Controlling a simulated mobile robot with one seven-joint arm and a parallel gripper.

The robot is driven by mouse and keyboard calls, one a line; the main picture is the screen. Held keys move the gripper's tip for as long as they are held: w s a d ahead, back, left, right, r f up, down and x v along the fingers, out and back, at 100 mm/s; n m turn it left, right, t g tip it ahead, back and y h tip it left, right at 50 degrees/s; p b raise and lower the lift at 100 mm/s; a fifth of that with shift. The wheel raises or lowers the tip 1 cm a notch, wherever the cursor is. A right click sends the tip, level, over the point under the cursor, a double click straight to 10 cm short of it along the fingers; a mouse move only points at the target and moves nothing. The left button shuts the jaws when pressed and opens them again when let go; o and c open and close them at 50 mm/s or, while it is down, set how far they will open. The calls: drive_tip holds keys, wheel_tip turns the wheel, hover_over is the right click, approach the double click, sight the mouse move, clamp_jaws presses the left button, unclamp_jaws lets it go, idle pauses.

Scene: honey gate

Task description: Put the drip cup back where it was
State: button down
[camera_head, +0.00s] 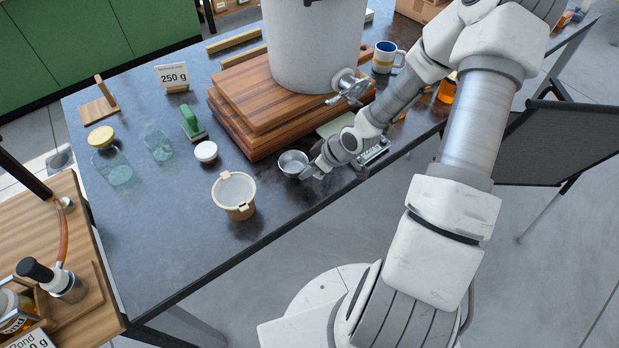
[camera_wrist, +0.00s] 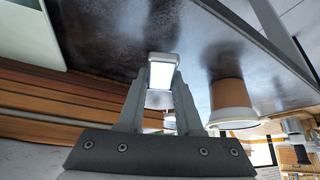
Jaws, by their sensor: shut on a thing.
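The drip cup looks to be the small round metal cup (camera_head: 290,159) at the front edge of the wooden boards, left of my gripper (camera_head: 310,171). My gripper is shut on it by its side. In the wrist view a pale, shiny part of the cup (camera_wrist: 162,76) shows between the two fingers of my gripper (camera_wrist: 160,92). The cup appears upright. I cannot tell whether its base touches the dark table (camera_head: 190,240). Above and behind it, a metal tap (camera_head: 350,86) sticks out from a large grey tank (camera_head: 312,45) on the stacked boards (camera_head: 240,110).
A brown-and-white tub (camera_head: 235,196) stands left of the cup; it also shows in the wrist view (camera_wrist: 230,100). A white lid (camera_head: 206,151), a green-handled tool (camera_head: 191,123) and glass jars (camera_head: 115,168) stand farther left. The front left table is clear.

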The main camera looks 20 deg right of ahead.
sight(309, 185)
drive_tip(key=shift+f+b, duration=0.4)
drive_tip(key=shift+f, duration=1.35)
drive_tip(key=shift+f, duration=0.2)
drive_tip(key=c, duration=0.6)
unclamp_jaws()
drive_tip(key=shift+r, duration=0.25)
drive_tip(key=p+v, duration=0.5)
drive_tip(key=v, duration=0.7)
drive_tip(key=shift+w, duration=0.1)
